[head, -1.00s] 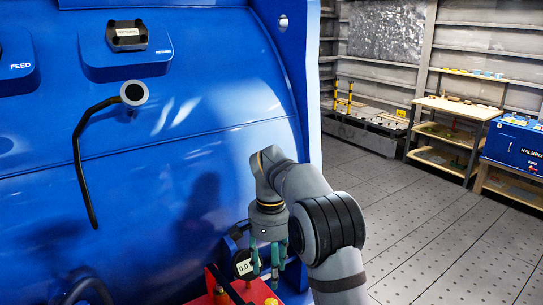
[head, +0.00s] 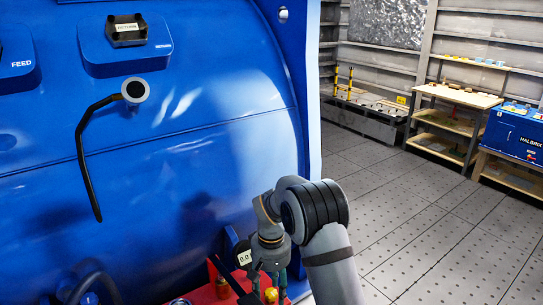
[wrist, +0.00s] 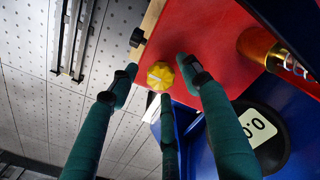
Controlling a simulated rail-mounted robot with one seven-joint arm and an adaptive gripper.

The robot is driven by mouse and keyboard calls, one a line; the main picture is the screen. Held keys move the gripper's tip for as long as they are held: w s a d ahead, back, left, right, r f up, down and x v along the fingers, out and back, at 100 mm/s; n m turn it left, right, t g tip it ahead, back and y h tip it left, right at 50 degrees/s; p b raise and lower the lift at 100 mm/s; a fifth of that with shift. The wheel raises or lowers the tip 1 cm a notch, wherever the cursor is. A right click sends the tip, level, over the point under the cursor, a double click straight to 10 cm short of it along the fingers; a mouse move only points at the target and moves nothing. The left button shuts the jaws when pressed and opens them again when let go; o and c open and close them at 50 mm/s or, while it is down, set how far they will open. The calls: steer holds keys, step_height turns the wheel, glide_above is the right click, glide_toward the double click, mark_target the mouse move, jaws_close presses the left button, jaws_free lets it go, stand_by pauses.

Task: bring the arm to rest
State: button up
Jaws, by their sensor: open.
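My gripper (head: 268,279) hangs fingers down over a red surface at the bottom of the head view, in front of the blue machine (head: 220,145). In the wrist view its green fingers are spread apart and empty (wrist: 160,78). A yellow knob (wrist: 161,76) on the red surface (wrist: 205,45) shows between the fingertips. The fingers look clear of it, though the gap is hard to judge. The knob also shows in the head view (head: 271,295), just below the gripper.
A round gauge (head: 243,256) stands close behind the gripper. Brass fittings (head: 222,287) are on the red surface (head: 205,294). A black handle (head: 84,155) sticks out from the machine. The grey floor (head: 430,230) at right is open, with shelving (head: 458,95) and a blue box (head: 515,135) beyond.

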steer(key=n+p, duration=0.2)
steer(key=n, duration=0.2)
steer(key=shift+r, duration=0.2)
steer(key=n+p, duration=0.3)
steer(key=n, duration=0.1)
steer(key=shift+n, duration=0.3)
steer(key=n+p, duration=0.3)
steer(key=n, duration=0.1)
steer(key=shift+f+n+p, duration=0.2)
steer(key=shift+n+p, duration=0.65)
steer(key=shift+n, duration=0.75)
steer(key=shift+w, duration=0.1)
